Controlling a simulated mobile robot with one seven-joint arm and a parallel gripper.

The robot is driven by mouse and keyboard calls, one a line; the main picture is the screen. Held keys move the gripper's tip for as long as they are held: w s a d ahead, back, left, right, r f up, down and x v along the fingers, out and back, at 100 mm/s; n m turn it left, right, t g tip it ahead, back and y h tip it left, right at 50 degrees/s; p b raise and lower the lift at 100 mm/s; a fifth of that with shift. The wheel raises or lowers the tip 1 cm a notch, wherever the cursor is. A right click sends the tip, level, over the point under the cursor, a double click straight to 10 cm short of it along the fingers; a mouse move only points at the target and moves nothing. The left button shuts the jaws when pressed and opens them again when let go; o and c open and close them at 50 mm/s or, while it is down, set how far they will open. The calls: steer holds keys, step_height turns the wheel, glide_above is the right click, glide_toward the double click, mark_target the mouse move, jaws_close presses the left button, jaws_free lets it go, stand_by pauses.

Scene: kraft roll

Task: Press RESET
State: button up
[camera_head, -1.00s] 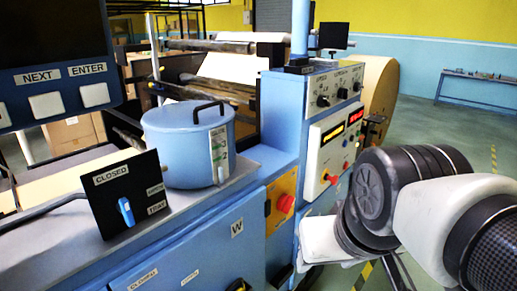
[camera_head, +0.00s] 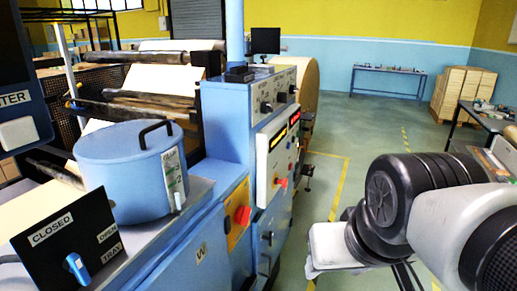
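No label reading RESET is legible in this view. A white control panel (camera_head: 264,166) on the blue machine column carries lit displays (camera_head: 279,137) and small red and yellow controls (camera_head: 281,182). Their lettering is too small to read. Below it to the left, a red mushroom button (camera_head: 243,215) sits on an orange plate. My arm reaches in from the right, in front of the floor and to the right of the panel. I cannot make out the gripper's fingertips.
A blue lidded pot (camera_head: 130,175) stands on the machine's ledge, behind a black CLOSED plate (camera_head: 65,245) with a blue switch. A brown paper roll (camera_head: 307,80) is behind the column. Open floor (camera_head: 345,150) lies to the right, with a table and stacked boxes (camera_head: 462,95) beyond.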

stand_by(0.3)
jaws_close()
stand_by(1.6)
